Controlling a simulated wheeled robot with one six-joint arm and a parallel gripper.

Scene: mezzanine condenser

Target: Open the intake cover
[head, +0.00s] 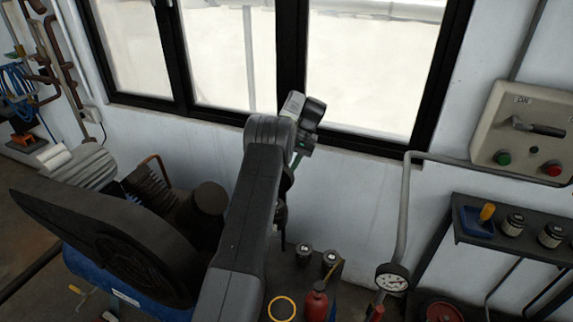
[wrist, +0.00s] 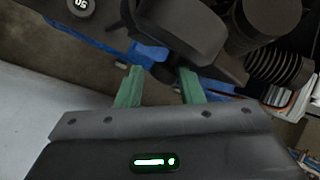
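My gripper shows in the wrist view with two green fingers (wrist: 158,88) apart and nothing between them, so it is open. In the head view my gripper is mostly hidden behind my arm, in front of the window. A large dark rounded plate with a ringed recess (head: 125,245), which may be the intake cover, stands tilted over a blue machine (head: 85,268) at the lower left. In the wrist view a dark rounded part (wrist: 185,25) lies beyond the fingertips, apart from them. I cannot tell whether it is the same plate.
A dark cylinder (head: 207,205) and a ribbed part (head: 150,190) sit behind the plate. A red bottle (head: 316,302) and a pressure gauge (head: 392,278) stand right of my arm. A switch box (head: 525,130) and a shelf (head: 510,240) are on the right wall.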

